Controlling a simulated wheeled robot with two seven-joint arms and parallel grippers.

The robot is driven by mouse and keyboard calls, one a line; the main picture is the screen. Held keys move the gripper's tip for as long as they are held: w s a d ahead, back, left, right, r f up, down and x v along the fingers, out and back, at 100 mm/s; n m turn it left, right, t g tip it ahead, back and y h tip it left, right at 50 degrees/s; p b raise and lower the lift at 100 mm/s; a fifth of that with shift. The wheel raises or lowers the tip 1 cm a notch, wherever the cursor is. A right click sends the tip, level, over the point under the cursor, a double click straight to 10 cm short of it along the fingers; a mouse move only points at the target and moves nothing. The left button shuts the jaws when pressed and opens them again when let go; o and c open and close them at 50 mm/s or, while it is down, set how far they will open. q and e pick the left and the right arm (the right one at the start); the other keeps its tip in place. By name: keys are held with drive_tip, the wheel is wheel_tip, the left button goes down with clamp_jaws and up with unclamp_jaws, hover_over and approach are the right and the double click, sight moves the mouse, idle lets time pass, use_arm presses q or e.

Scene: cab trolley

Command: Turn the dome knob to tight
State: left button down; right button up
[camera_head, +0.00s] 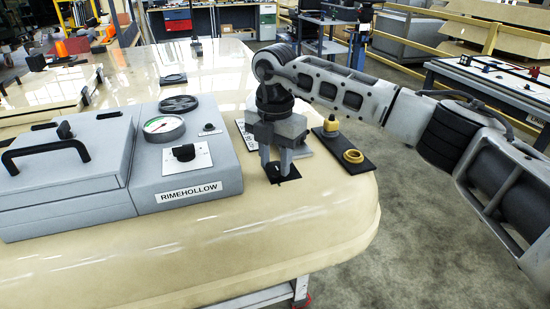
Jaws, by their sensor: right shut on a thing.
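My right gripper (276,172) points straight down over a small black plate (288,181) at the right end of the cream top. Its two grey fingers are shut on a small dark knob standing on that plate, which I take to be the dome knob. The fingers hide most of the knob, so its shape and any turn marks cannot be made out. My left gripper is not in view.
Left of my right gripper stands a grey console (185,180) with a gauge and a black rotary knob (184,152). The cream top (300,225) is clear in front.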

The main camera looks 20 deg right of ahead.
sight(275, 166)
drive_tip(key=shift+w+r, duration=0.1)
drive_tip(key=shift+r, duration=0.1)
drive_tip(key=o, duration=1)
drive_tip(key=shift+f, duration=0.1)
wheel_tip(275, 166, up, 16)
drive_tip(key=shift+b, duration=0.5)
drive_tip(key=shift+f, duration=0.1)
